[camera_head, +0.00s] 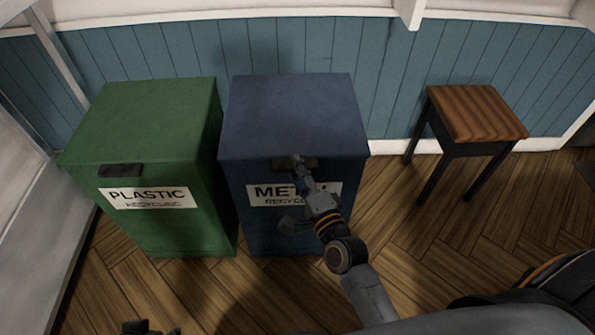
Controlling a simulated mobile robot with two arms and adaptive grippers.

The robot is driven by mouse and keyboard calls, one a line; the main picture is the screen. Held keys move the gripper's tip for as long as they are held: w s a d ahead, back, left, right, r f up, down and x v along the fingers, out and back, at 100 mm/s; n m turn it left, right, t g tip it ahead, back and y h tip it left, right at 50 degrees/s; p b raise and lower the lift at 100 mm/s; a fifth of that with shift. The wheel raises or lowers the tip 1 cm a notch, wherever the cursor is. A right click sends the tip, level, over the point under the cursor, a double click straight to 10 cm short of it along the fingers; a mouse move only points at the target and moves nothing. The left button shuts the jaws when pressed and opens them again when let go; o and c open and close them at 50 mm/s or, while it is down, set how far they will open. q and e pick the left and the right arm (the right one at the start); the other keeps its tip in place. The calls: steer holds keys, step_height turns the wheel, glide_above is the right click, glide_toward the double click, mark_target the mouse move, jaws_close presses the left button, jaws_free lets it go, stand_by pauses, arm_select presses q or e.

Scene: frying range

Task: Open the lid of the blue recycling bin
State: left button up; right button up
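The blue recycling bin (290,110) stands in the middle of the head view against the wall. Its lid looks closed and flat. A dark handle (311,164) sits at the front edge of the lid. The front label (262,194) reads "MET…", and its right part is hidden by my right arm. My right gripper (297,164) is at the handle, with its fingertips overlapping it in the picture. I cannot tell whether they grip it. A small dark part, apparently my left gripper (150,328), shows at the bottom edge, mostly cut off.
A green bin (150,115) labelled "PLASTIC" stands close to the left of the blue bin. A wooden stool (474,112) with dark legs stands to the right. A blue panelled wall is behind. The wooden floor between bin and stool is clear.

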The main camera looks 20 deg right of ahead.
steer(key=shift+w, duration=0.2)
steer(key=shift+c, duration=0.4)
jaws_close()
steer(key=shift+r, duration=0.1)
